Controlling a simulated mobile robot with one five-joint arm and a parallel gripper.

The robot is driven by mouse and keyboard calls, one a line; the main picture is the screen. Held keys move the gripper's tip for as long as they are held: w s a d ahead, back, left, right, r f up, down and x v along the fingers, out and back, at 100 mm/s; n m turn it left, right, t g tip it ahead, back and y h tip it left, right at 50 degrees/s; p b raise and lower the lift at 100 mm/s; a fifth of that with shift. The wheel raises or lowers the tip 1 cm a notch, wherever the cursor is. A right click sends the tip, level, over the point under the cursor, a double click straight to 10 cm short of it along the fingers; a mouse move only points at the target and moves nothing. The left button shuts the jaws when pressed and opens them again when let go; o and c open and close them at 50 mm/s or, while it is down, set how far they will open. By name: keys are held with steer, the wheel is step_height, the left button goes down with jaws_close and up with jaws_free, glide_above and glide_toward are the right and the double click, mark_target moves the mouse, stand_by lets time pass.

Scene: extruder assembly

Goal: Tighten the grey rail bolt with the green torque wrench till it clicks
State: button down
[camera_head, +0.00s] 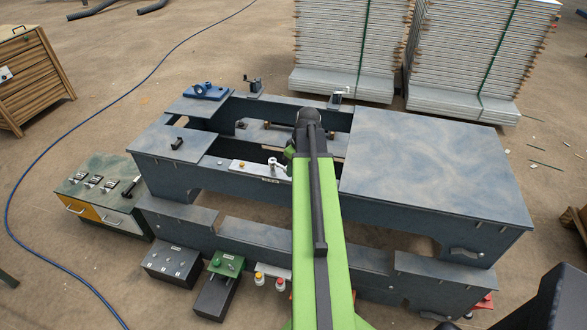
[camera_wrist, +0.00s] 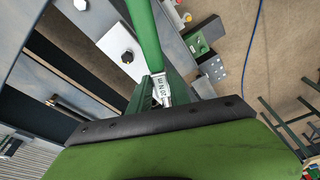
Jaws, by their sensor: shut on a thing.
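The green torque wrench (camera_wrist: 142,35) crosses the upper middle of the wrist view. My gripper (camera_wrist: 172,88) is shut on it, near a light collar with printed markings. The wrench runs out of the top of the wrist view, so its working end is not seen there. A dark grey bolt head (camera_wrist: 127,57) sits on a pale plate just left of the wrench; I cannot tell if it is the rail bolt. In the head view, my arm hides most of the gripper and wrench, and a small grey fitting (camera_head: 276,165) shows just left of the arm on the rail.
The blue-grey machine frame (camera_head: 430,160) fills the middle, with open gaps between its beams. A tool cabinet (camera_head: 105,190), a grey box (camera_head: 172,262) and a green-topped box (camera_head: 226,264) stand at the left and front. Stacked panels (camera_head: 350,50) stand behind. A blue cable (camera_head: 62,135) crosses the floor.

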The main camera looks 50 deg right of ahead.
steer(key=shift+s+b+x, duration=0.25)
steer(key=shift+b+x, duration=0.75)
steer(key=shift+b, duration=0.05)
steer(key=a+m, duration=0.2)
steer(key=shift+w+a+m+h, duration=0.1)
steer(key=shift+a+m+h, duration=0.1)
steer(key=shift+m+h, duration=0.1)
stand_by(0.8)
steer(key=shift+r+p, duration=0.6)
steer(key=shift+p, duration=0.1)
stand_by(0.9)
steer(key=shift+r+p, duration=0.5)
steer(key=p+v, duration=0.2)
steer(key=w+p+v, duration=0.1)
steer(key=p+v, duration=0.2)
steer(key=shift+d+r, duration=0.1)
steer(key=shift+r, duration=0.05)
